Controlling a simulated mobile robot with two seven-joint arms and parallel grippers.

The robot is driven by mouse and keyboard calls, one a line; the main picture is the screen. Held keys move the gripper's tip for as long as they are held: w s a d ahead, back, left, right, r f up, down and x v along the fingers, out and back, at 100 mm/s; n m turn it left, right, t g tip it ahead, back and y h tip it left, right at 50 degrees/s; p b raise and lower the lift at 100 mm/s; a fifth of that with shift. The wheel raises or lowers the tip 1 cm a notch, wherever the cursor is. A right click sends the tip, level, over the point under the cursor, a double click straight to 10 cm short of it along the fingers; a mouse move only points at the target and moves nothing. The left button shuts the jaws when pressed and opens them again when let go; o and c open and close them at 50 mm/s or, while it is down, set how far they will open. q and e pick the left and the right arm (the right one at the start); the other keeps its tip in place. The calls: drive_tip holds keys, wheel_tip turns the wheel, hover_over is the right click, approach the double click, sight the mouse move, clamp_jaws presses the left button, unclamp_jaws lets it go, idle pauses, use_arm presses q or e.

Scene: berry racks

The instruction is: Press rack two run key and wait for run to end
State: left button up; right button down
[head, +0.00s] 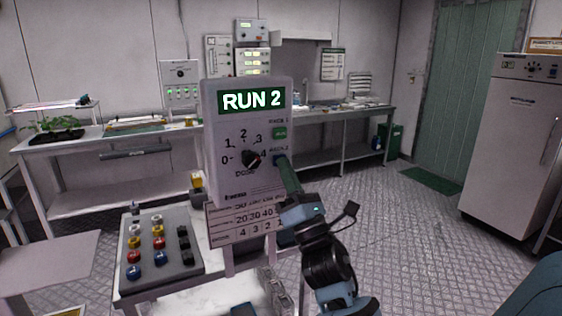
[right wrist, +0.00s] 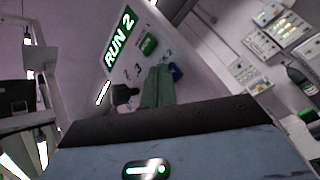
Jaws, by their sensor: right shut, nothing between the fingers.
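The pale control box (head: 209,130) faces me, and its green display (head: 251,100) reads "RUN 2". A dark dial knob (head: 250,158) sits among the numbers 0 to 4. The upper rack key (head: 280,133) is green. My right gripper (head: 284,165) is shut and empty, its green fingertips at the lower rack key, mostly hiding it in the head view. In the right wrist view the shut fingers (right wrist: 158,85) reach to the panel beside a blue key (right wrist: 175,71); whether they touch or press it I cannot tell. My left gripper is not in view.
A printed number plate (head: 232,222) is below the box. A grey tray (head: 187,262) with several coloured caps stands to the left. A long bench (head: 345,118) runs along the back wall, and a white cabinet (head: 510,140) stands right. The floor between is clear.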

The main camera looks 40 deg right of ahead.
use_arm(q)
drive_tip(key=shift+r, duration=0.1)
use_arm(e)
drive_tip(key=shift+s+a, duration=0.25)
drive_tip(key=shift+s, duration=0.5)
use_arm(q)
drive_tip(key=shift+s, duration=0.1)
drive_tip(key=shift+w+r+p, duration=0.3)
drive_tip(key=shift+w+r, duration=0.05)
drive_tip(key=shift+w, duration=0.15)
use_arm(e)
drive_tip(key=s, duration=0.1)
drive_tip(key=s+a, duration=0.1)
drive_tip(key=s, duration=0.2)
drive_tip(key=shift+s+a, duration=0.25)
drive_tip(key=shift+s, duration=0.1)
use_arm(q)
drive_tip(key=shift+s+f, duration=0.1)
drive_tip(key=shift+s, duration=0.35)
